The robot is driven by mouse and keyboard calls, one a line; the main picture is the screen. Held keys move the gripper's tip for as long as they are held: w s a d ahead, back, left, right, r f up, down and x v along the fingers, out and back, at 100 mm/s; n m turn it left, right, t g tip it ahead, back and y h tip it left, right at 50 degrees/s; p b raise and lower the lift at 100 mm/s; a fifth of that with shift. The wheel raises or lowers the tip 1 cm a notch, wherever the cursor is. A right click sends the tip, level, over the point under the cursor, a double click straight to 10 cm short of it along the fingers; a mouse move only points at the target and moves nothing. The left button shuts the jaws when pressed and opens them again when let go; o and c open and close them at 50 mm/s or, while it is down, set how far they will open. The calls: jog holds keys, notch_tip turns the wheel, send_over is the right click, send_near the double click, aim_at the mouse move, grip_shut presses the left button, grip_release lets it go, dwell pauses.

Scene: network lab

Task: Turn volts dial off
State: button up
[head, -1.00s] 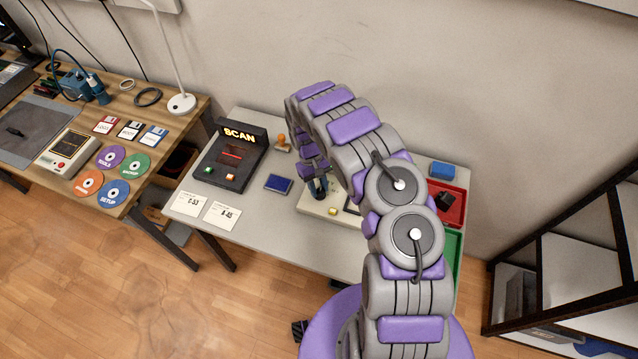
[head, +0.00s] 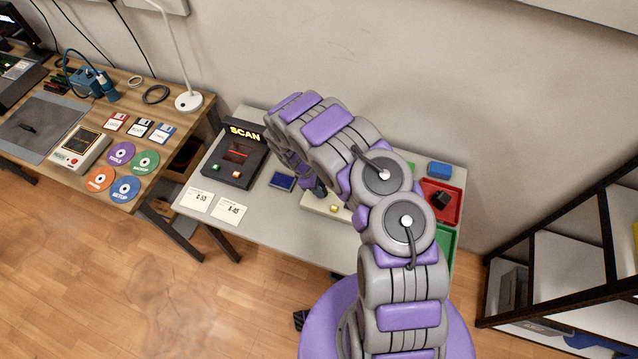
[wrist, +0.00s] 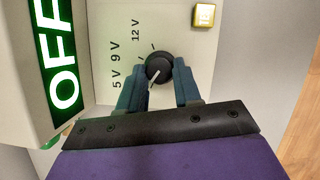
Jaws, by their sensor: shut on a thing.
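A lit green OFF sign (wrist: 59,60) shows at the left of the wrist view. In the head view my arm hides the dial and most of its cream unit (head: 318,203).
A yellow button (wrist: 204,15) sits on the panel near the dial. A SCAN unit (head: 236,160) and a blue pad (head: 283,181) stand left of my arm. Red (head: 455,212) and green (head: 447,240) trays lie to the right.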

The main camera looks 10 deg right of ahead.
jog(key=shift+n+t+p, duration=0.45)
jog(key=shift+n+t, duration=0.05)
jog(key=shift+n, duration=0.7)
jog(key=o, duration=1)
jog(key=shift+o, duration=0.2)
jog(key=shift+s, duration=0.1)
jog(key=p+v, duration=0.1)
jog(key=v, duration=1.6)
jog(key=shift+a, duration=0.25)
jog(key=shift+s, duration=0.1)
